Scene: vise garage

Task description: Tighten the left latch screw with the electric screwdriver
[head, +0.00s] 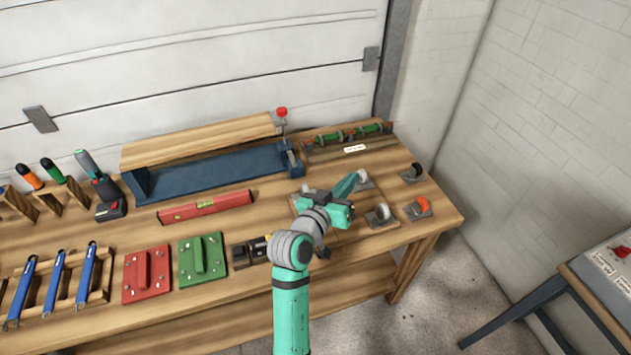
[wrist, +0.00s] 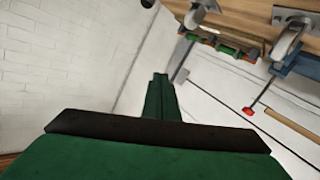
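The electric screwdriver, a teal and black tool (head: 93,172), appears to stand upright at the left of the bench on a black base with a red spot. My gripper (head: 357,180) is far to its right, above the caster board. In the wrist view my gripper's green fingers (wrist: 159,85) lie together with nothing visible between them. Two grey metal plates on the garage door may be the latches: a left one (head: 40,119) and a right one (head: 371,59). No screw on them can be made out. The screwdriver is outside the wrist view.
A red level (head: 205,207), a red plate (head: 134,288) and a green plate (head: 188,270) lie on the bench. A blue vise (head: 215,174) stands behind. Casters (head: 418,208) surround my gripper; they also show in the wrist view (wrist: 292,38). A brick wall closes the right.

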